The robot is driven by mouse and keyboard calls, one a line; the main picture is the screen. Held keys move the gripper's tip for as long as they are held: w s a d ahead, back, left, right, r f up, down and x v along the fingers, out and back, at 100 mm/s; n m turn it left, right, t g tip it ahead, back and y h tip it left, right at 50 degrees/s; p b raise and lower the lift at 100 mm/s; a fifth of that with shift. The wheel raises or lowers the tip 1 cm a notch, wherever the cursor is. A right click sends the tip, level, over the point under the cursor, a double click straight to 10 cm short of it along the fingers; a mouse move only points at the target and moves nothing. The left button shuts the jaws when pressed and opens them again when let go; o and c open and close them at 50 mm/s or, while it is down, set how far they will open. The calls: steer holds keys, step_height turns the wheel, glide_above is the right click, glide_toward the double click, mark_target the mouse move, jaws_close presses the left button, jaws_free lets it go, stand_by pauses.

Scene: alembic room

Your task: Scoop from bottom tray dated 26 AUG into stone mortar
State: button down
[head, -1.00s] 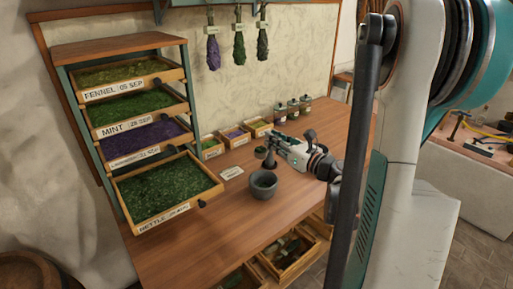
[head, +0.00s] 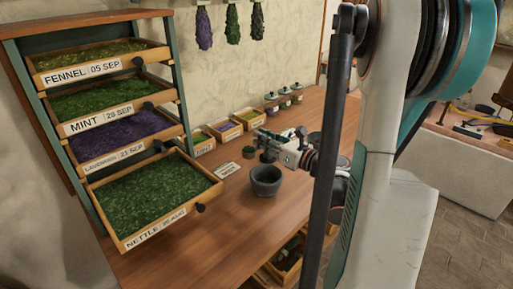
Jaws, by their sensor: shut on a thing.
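The bottom tray (head: 215,190) in the rack is pulled out and full of dark green leaf. Its label (head: 155,229) reads NETTLE with an AUG date, the day too small to be sure of. The grey stone mortar (head: 266,184) stands upright on the table, right of the tray. Its inside looks dark, and I cannot tell if it holds anything. My gripper (head: 274,143) is above and behind the mortar, apart from the tray. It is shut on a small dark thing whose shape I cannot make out.
Trays of fennel (head: 100,60), mint (head: 110,98) and lavender (head: 125,135) stack above. A small green-topped cup (head: 249,152), a card (head: 226,170), small boxes (head: 226,131) and jars (head: 284,99) stand behind. Table front is clear; an open drawer (head: 284,268) lies below.

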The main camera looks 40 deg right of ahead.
steer(key=shift+w+f+b, duration=0.25)
steer(key=shift+f+b, duration=0.05)
steer(key=shift+f, duration=0.3)
step_height(320, 180, down, 2)
steer(key=shift+f+n+g, duration=0.2)
steer(key=shift+n+g, duration=0.4)
steer(key=shift+g, duration=0.3)
steer(key=shift+a+g+h+p, duration=0.1)
steer(key=shift+g+h+p, duration=0.35)
steer(key=shift+p, duration=0.6)
steer(key=shift+n+g+p, duration=0.5)
steer(key=shift+g+p, duration=0.05)
steer(key=shift+p, duration=0.65)
steer(key=n+g+h+p, duration=0.1)
steer(key=p, duration=0.2)
steer(key=shift+g+p, duration=0.3)
steer(key=shift+g, duration=0.1)
steer(key=shift+n+g+h+p, duration=0.5)
steer(key=shift+g+h+p, duration=0.15)
steer(key=shift+g+p, duration=0.5)
steer(key=shift+f+n+g+h+p, duration=0.15)
steer(key=shift+n+g+h+p, duration=0.25)
steer(key=shift+g+h+p, duration=0.35)
